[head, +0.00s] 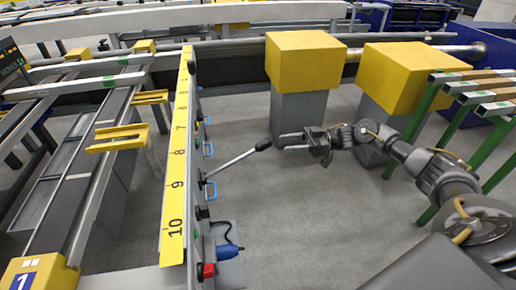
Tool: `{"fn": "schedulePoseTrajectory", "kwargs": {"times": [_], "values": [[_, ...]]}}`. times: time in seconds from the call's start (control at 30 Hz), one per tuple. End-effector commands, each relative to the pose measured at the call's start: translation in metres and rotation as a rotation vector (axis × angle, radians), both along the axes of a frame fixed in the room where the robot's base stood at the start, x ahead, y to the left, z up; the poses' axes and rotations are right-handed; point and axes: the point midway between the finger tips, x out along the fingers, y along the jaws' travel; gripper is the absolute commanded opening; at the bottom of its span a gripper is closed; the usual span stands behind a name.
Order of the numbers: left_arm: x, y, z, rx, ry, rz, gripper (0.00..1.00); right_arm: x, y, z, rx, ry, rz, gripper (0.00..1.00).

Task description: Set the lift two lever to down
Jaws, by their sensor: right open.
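A long grey lever with a black grip (263,145) sticks out from the side of the runout table, beside the 9 on the yellow scale. It slants up and to the right from its pivot. A second black knob (191,67) shows near the far end of the scale. I see no label telling which lever is lift two. My right gripper (284,142) is open and points left, just right of the grey lever's grip. I cannot tell whether it touches the grip. My left gripper is not in view.
The yellow scale (177,150) runs along the table edge, with several blue handles below it. A blue plug (227,251) and a red part sit near the front. Two yellow-topped grey posts (304,58) stand behind my right arm. Green-legged racks are at right. Grey floor (310,215) is clear.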

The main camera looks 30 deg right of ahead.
Motion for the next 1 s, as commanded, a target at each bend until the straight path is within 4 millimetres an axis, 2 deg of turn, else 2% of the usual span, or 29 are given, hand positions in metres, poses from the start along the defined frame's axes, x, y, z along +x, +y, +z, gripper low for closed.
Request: {"fn": "schedulePoseTrajectory", "kwargs": {"times": [0.17,0.4,0.6,0.77,1.0], "values": [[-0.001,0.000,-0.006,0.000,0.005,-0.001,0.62,0.007,0.023,0.002,0.003,-0.003,0.002,0.50],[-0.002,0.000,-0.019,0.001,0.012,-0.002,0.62,0.023,0.066,0.001,0.003,-0.003,0.000,0.50],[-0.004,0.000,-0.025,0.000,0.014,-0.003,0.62,0.032,0.091,0.001,0.002,-0.003,0.000,0.50],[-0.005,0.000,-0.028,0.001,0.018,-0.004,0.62,0.035,0.099,0.000,0.000,-0.002,-0.002,0.50],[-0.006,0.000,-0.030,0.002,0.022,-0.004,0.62,0.035,0.100,0.000,0.000,-0.002,-0.003,0.50]]}}
